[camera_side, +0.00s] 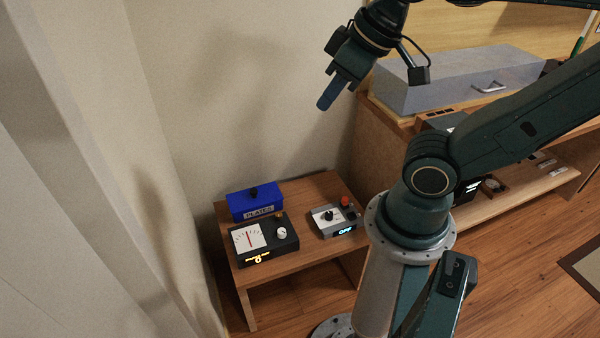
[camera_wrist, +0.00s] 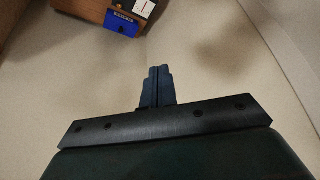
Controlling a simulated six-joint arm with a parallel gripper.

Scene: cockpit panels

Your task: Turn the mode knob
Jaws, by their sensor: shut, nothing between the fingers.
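A grey box (camera_side: 326,219) on the small wooden table has a black knob (camera_side: 327,214) on a white dial face, a red button and a lit "OFF" display. Beside it on the left, a black meter box (camera_side: 262,242) has a needle gauge and a white knob (camera_side: 281,233). No readable label shows which one is the mode knob. My gripper (camera_side: 324,103) is shut and empty, high above the table and well apart from both boxes. Its closed fingers also show in the wrist view (camera_wrist: 158,72); the knobs cannot be made out there.
A blue box (camera_side: 254,201) labelled "PLATES" stands behind the meter box; it also shows in the wrist view (camera_wrist: 121,24). A wooden bench (camera_side: 358,135) with a grey case (camera_side: 455,80) stands to the right. The wall is close on the left.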

